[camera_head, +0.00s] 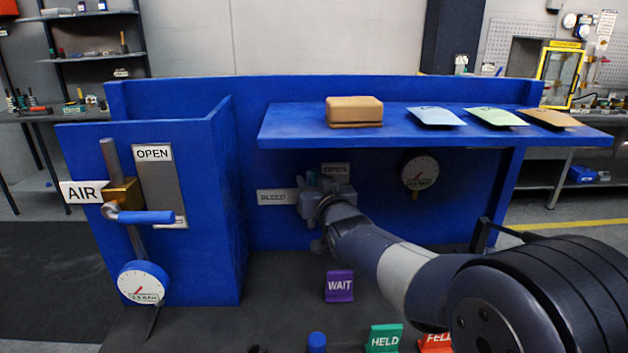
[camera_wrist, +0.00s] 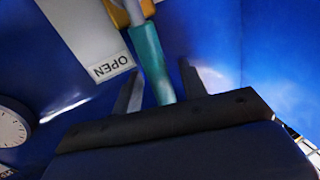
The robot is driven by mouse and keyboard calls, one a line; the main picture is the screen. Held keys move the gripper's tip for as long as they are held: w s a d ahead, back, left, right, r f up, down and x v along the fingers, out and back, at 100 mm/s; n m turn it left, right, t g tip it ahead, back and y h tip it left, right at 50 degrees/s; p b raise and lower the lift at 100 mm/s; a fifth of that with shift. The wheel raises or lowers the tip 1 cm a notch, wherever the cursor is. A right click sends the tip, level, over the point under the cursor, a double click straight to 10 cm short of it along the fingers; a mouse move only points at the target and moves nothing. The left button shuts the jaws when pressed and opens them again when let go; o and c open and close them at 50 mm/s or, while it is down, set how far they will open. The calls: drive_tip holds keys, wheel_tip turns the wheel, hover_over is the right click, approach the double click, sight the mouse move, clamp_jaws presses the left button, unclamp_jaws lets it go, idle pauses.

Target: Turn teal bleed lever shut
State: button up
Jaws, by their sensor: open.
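The teal bleed lever (camera_wrist: 151,62) shows in the wrist view, running from a yellow valve body (camera_wrist: 128,12) down between the two fingers of my gripper (camera_wrist: 163,72). The gripper is open, with one finger on each side of the lever. The lever looks nearer the left finger, and I cannot tell whether they touch. An OPEN label (camera_wrist: 110,68) is on a grey plate left of the lever. In the head view my gripper (camera_head: 312,190) is under the blue shelf, beside the BLEED label (camera_head: 278,197); the lever is hidden there behind my wrist.
The blue shelf (camera_head: 300,125) overhangs my arm and carries a brown box (camera_head: 354,110) and several flat packets. A gauge (camera_head: 419,173) is on the back panel to the right. The AIR valve's blue lever (camera_head: 146,217) is at left. A purple WAIT sign (camera_head: 339,286) stands below my gripper.

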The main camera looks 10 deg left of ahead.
drive_tip(key=shift+w+a, duration=0.15)
drive_tip(key=shift+w, duration=0.05)
drive_tip(key=shift+c, duration=0.4)
clamp_jaws()
